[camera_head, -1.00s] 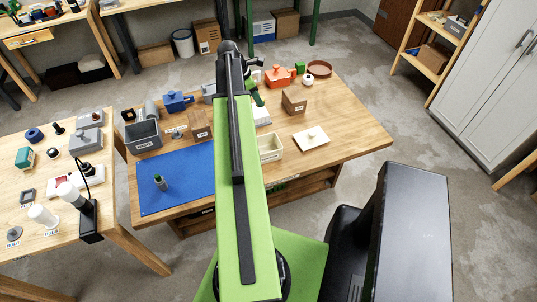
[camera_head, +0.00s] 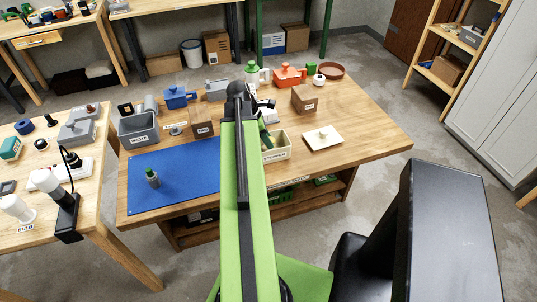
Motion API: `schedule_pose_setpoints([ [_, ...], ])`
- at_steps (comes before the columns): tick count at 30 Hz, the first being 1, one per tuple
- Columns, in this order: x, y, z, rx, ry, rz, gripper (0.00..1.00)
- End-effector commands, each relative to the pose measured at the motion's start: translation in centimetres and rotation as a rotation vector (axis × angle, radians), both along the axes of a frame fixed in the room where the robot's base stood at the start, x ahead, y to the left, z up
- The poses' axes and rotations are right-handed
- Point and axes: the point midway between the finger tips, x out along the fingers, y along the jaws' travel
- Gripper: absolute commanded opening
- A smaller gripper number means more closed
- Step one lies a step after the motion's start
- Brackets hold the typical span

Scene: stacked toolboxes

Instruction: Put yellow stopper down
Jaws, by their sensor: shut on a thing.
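My gripper (camera_head: 264,104) is at the far end of my green arm, above the middle of the wooden table. It is mostly hidden by the arm's dark end. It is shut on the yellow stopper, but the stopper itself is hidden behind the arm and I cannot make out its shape. A cream open box labelled like "stopper" (camera_head: 278,154) stands just below and to the right of my gripper in the picture, partly covered by my arm. I cannot tell how high the gripper is above it.
A blue mat (camera_head: 185,184) with a small dark green-topped bottle (camera_head: 152,178) lies at left. A grey bin (camera_head: 138,133) stands behind it. A cream plate with a knob (camera_head: 322,139) and a brown box (camera_head: 305,98) stand at right. The table's right end is clear.

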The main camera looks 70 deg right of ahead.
Motion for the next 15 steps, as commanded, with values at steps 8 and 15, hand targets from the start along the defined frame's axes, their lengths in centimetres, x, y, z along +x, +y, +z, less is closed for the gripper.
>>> schedule_pose_setpoints([
  [8,0.0,0.0,-2.5,0.000,0.000,0.000,0.00],
  [15,-0.1,0.0,-4.1,0.000,0.000,-0.001,0.00],
])
